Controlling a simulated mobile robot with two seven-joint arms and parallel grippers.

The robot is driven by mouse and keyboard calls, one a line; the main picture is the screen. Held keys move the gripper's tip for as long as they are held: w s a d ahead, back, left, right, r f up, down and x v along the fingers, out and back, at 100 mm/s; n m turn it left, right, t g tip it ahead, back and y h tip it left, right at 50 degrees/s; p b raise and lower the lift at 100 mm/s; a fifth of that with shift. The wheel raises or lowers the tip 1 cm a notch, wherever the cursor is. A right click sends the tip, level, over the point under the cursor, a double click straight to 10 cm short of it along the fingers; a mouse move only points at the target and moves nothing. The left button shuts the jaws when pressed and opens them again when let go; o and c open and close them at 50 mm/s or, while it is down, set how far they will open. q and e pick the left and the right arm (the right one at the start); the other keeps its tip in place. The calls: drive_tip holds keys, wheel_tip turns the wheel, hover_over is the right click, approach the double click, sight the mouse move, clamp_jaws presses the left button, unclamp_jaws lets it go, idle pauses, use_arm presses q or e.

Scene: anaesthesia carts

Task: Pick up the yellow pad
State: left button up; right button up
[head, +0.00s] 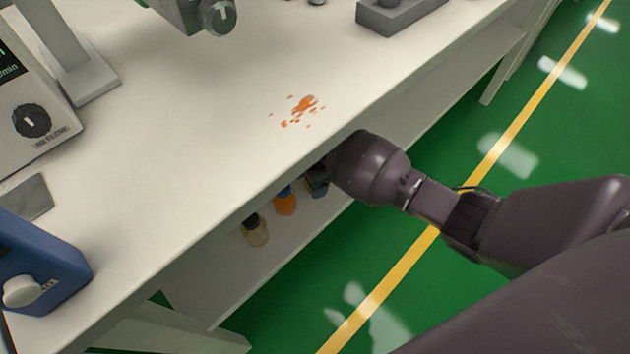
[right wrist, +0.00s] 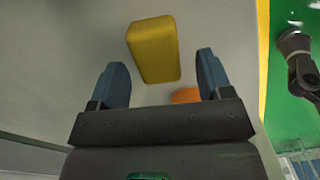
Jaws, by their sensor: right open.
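The yellow pad (right wrist: 153,49) is a rounded yellow block in the right wrist view, lying on a pale surface. My right gripper (right wrist: 163,78) is open, with its two blue fingers apart and nothing held between them. The pad appears beyond the fingertips, slightly left of the middle of the gap. In the head view my right arm reaches under the tabletop's front edge, and the tabletop hides most of the gripper. My left gripper is in neither view.
An orange object (right wrist: 186,95) shows partly between the fingers.

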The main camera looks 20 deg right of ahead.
drive_tip(key=shift+f, duration=0.65)
drive_tip(key=shift+r, duration=0.15)
drive_tip(key=shift+c, duration=0.4)
drive_tip(key=c, duration=1)
drive_tip(key=r+p, duration=0.1)
drive_tip(key=r, duration=0.3)
drive_tip(key=r+p, duration=0.2)
drive_tip(key=r, duration=0.2)
drive_tip(key=shift+w+r+p, duration=0.2)
drive_tip(key=shift+r+p, duration=0.1)
drive_tip(key=shift+r, duration=0.1)
drive_tip(key=shift+s+r+p, duration=0.15)
drive_tip(key=shift+r+p, duration=0.15)
drive_tip(key=shift+r, duration=0.35)
drive_tip(key=shift+f, duration=0.1)
